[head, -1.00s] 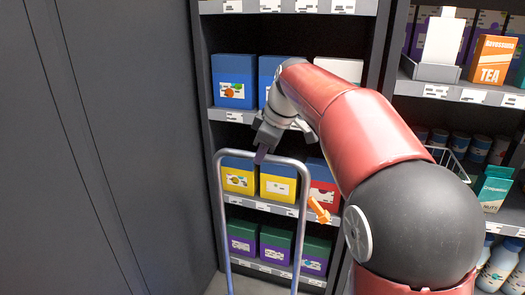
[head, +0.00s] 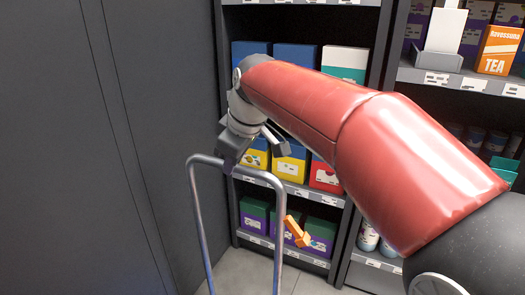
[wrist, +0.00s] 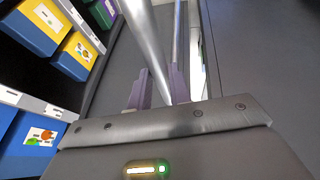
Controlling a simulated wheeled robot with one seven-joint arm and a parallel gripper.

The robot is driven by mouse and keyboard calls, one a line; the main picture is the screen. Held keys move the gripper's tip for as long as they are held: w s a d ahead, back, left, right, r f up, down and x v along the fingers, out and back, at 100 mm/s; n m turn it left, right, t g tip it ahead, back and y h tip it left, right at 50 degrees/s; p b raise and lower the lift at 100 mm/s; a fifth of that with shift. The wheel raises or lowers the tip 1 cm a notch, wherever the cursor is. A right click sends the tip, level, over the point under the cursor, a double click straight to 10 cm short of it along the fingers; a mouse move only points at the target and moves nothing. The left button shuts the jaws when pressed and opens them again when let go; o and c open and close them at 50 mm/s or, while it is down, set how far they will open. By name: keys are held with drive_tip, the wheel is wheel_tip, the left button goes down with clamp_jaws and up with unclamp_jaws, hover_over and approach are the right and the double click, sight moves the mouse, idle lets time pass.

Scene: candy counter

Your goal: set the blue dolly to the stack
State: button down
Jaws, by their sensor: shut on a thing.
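The dolly's tall blue-grey tubular handle (head: 200,220) stands at lower centre-left in the head view. Its base is below the picture and hidden. My gripper (head: 229,165) is at the handle's top bar, shut on it. In the wrist view the metal bar (wrist: 149,45) runs between the two purple fingers of my gripper (wrist: 160,82). An orange piece (head: 297,232) shows beside the handle's right leg; I cannot tell whether it is fixed to the dolly. No stack of dollies is in view.
A dark flat wall (head: 90,150) fills the left. Shelves stand behind the handle with blue boxes (head: 296,57), yellow boxes (head: 290,165) and purple-green boxes (head: 254,215). A second shelf at the right holds an orange tea box (head: 498,48). Some grey floor (head: 240,275) shows below.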

drive_tip(key=s+a+b, duration=0.1)
drive_tip(key=s+a, duration=0.2)
drive_tip(key=s, duration=0.6)
drive_tip(key=shift+a, duration=0.4)
drive_tip(key=shift+s, duration=0.1)
drive_tip(key=c, duration=1.3)
unclamp_jaws()
drive_tip(key=shift+a, duration=0.1)
drive_tip(key=v, duration=0.7)
drive_tip(key=shift+s+r+p, duration=0.2)
drive_tip(key=shift+r+p, duration=0.1)
